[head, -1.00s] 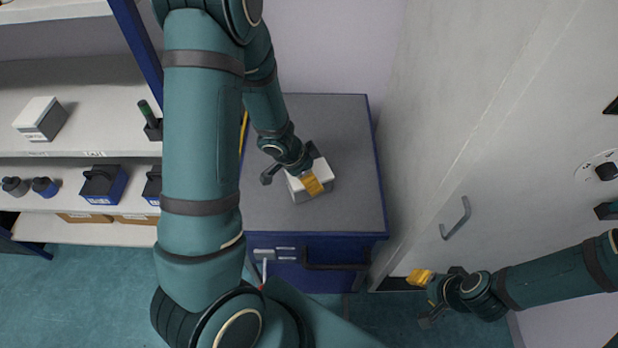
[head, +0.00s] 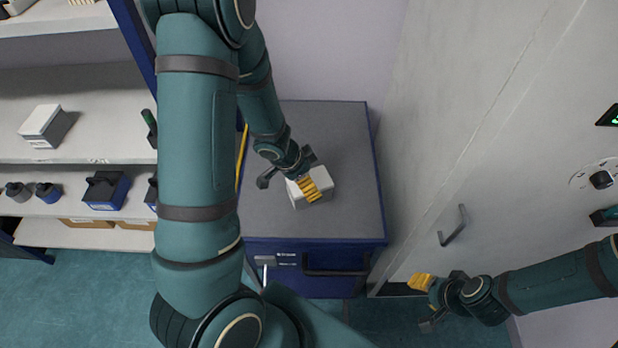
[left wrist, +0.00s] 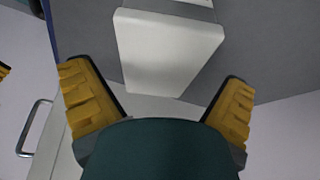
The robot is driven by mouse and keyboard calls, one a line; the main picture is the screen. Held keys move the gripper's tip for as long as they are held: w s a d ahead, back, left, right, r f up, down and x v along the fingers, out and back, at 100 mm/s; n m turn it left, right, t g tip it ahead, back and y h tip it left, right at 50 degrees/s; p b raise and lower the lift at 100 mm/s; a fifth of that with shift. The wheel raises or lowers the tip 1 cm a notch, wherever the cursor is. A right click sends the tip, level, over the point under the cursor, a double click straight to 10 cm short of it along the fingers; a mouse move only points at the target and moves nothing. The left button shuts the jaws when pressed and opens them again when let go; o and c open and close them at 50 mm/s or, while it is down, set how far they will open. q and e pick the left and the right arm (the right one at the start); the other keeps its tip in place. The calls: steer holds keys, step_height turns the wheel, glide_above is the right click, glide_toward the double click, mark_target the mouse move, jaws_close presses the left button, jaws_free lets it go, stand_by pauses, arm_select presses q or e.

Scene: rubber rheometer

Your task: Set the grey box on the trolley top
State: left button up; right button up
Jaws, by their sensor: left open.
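A grey box with a whitish lid (head: 322,187) rests on the grey top of the blue trolley (head: 345,220). My left gripper (head: 288,184) is just above it, with one yellow-padded finger overlapping the box in the head view. In the left wrist view the left gripper (left wrist: 158,108) is open, its two yellow pads wide apart. The pale box (left wrist: 168,55) lies beyond the fingertips and nothing is between the pads. My right gripper (head: 426,303) is at the lower right, in front of the pale cabinet, empty and with its fingers apart.
A similar grey box (head: 44,127) stands on the shelf (head: 90,140) at left, above dark blue items (head: 104,190). A pale cabinet with a handle (head: 453,226) rises right of the trolley. The trolley top is clear around the box.

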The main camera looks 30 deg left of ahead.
arm_select(q)
steer(key=p+v, duration=0.6)
steer(key=v, duration=0.4)
steer(key=s+d+f+n, duration=0.1)
steer(key=d+f+n, duration=0.2)
steer(key=d, duration=0.3)
steer(key=s+d+f+n+g, duration=0.1)
steer(key=s+d+f+n, duration=0.1)
steer(key=d, duration=0.5)
steer(key=s+d+f+n+h, duration=0.1)
steer(key=d+f+n, duration=0.3)
steer(key=d, duration=0.2)
steer(key=shift+s+d+g, duration=0.3)
steer(key=shift+d, duration=0.05)
steer(key=shift+s+f, duration=0.1)
